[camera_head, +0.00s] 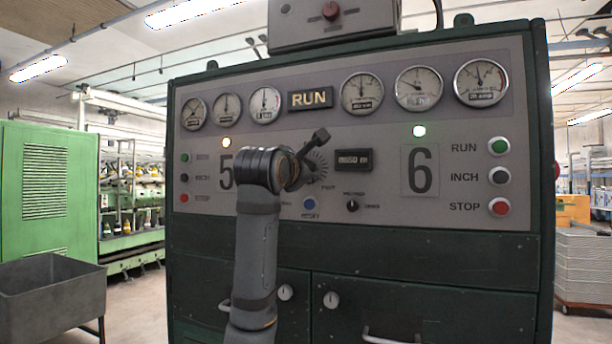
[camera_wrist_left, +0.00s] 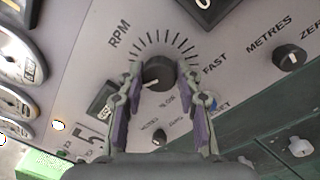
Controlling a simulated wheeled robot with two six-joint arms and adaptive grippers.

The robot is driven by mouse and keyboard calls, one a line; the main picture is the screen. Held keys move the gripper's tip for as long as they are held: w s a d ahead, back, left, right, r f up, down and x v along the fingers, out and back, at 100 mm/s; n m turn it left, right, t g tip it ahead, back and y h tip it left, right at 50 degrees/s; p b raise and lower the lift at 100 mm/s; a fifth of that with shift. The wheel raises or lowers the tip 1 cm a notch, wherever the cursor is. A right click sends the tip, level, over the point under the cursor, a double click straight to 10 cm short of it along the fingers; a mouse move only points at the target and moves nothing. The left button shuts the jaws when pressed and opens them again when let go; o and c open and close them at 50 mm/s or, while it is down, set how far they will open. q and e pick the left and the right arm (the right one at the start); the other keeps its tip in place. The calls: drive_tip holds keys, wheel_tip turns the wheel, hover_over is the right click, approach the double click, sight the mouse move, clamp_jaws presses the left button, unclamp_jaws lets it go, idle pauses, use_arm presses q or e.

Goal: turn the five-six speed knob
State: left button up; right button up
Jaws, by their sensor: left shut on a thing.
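The five-six speed knob (camera_wrist_left: 158,73) is a round black knob with a white pointer line, inside a fan of dial marks labelled RPM and FAST. In the left wrist view its pointer line is turned to the lower left. My left gripper (camera_wrist_left: 158,77) has one finger on each side of the knob and is shut on it. In the head view my left gripper (camera_head: 311,155) is at the panel between the numbers 5 and 6. It hides the knob there; only part of the dial marks shows beside it. My right gripper is in neither view.
The panel has a small metres knob (camera_head: 352,205), a blue reset button (camera_head: 309,204), a dark counter display (camera_head: 354,160) and green (camera_head: 499,146) and red (camera_head: 499,207) buttons. Gauges line the top. A grey bin (camera_head: 50,295) stands at the left.

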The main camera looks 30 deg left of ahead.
use_arm(q)
drive_tip(key=shift+w+f+n, duration=0.1)
drive_tip(key=shift+f+n, duration=0.05)
drive_tip(key=shift+n, duration=0.15)
idle(0.4)
drive_tip(key=o, duration=1.2)
drive_tip(key=shift+c, duration=0.2)
drive_tip(key=v, duration=1.2)
